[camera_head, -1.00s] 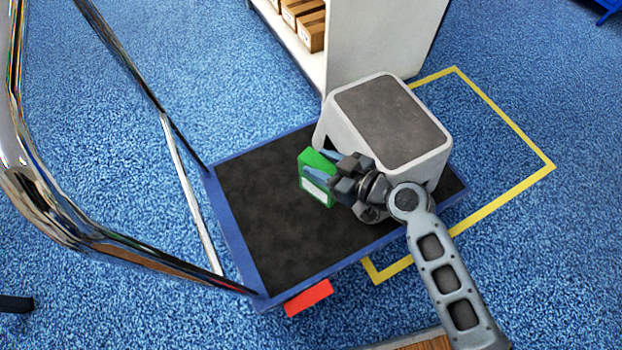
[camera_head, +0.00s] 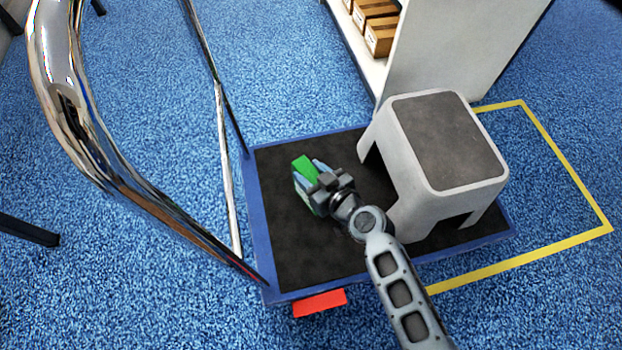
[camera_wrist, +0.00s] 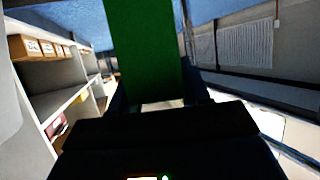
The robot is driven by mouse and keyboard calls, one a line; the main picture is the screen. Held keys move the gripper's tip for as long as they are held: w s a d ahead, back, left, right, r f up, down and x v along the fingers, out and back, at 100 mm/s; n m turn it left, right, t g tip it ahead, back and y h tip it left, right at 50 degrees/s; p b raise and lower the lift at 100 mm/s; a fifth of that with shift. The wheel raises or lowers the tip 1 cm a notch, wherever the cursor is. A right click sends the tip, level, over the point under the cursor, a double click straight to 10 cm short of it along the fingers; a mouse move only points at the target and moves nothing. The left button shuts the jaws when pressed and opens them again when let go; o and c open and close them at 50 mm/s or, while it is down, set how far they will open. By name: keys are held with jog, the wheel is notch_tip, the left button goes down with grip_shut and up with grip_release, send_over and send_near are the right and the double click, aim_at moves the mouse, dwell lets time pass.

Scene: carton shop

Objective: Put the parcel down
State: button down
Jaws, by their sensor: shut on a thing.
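The parcel (camera_head: 304,172) is a small green box with a white patch on its side. My gripper (camera_head: 318,178) is shut on it, with one blue-tipped finger on either side. In the head view the parcel is over the black deck of a blue-edged cart (camera_head: 283,258); I cannot tell whether it touches the deck. In the wrist view the green parcel (camera_wrist: 145,50) stands between the fingers, and its far end is cut off by the top edge.
A grey step stool (camera_head: 445,140) stands on the cart's right part. The cart's chrome handle (camera_head: 85,130) rises at the left. A white shelf unit (camera_head: 455,45) with brown cartons (camera_head: 381,36) stands behind. The deck's left part is bare. Yellow tape (camera_head: 565,165) marks the floor.

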jog(key=shift+f+b, duration=0.35)
jog(key=shift+f, duration=0.95)
jog(key=c, duration=0.5)
grip_release()
jog(key=shift+s+d+r, duration=0.15)
jog(key=shift+r, duration=0.1)
jog(key=p+v, duration=0.2)
jog(key=v, duration=0.9)
jog(key=shift+s+d+r, duration=0.15)
jog(key=shift+r, duration=0.05)
